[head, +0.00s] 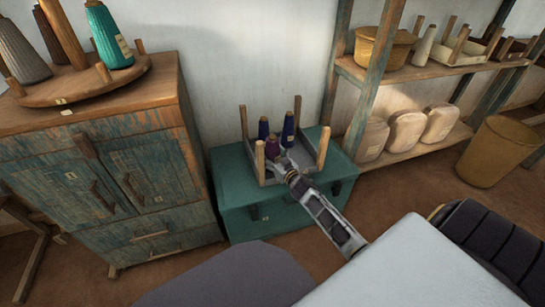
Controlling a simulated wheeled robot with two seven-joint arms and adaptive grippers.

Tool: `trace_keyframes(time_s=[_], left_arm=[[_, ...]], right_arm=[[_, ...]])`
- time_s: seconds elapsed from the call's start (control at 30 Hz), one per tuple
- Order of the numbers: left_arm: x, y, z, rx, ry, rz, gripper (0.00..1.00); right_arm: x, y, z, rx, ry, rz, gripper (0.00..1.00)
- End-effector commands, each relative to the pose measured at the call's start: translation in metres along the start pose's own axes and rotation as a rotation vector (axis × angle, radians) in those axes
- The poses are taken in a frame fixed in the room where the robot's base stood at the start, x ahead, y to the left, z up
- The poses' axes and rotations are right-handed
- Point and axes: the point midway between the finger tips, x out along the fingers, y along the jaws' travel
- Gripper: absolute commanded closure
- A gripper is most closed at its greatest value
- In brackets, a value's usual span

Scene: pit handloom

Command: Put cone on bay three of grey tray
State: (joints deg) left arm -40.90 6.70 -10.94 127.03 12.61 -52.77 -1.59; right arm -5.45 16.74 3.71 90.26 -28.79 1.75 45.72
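The grey tray (304,158) with wooden corner posts stands on a teal chest. The gripper and arm hide part of the tray floor and the bay marks. My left gripper is not in view.
The teal chest (240,192) stands between a worn cabinet (150,155) and a shelf rack (362,90). A grey cone (20,52) and a green cone (108,38) stand on a round peg board (120,82). A basket (498,150) is at right.

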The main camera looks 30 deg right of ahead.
Motion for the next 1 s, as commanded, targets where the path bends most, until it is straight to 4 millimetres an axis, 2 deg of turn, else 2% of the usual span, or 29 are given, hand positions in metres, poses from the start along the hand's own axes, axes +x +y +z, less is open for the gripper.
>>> trace_keyframes(time_s=[0.1, 0.13, 0.2, 0.67, 1.0], left_arm=[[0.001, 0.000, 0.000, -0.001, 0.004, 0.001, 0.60], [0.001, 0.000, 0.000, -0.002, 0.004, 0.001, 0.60], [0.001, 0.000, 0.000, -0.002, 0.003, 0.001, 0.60], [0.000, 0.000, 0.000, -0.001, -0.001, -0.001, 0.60], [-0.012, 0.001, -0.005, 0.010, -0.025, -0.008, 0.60]], right_arm=[[0.000, 0.000, 0.002, 0.001, 0.001, 0.000, 0.61], [0.000, 0.000, 0.002, 0.001, 0.000, 0.000, 0.29], [0.000, 0.000, 0.002, 0.001, 0.000, 0.000, 0.23], [-0.001, 0.000, 0.000, 0.000, -0.001, 0.000, 0.23], [-0.021, 0.000, 0.000, 0.001, -0.001, 0.000, 0.23]])
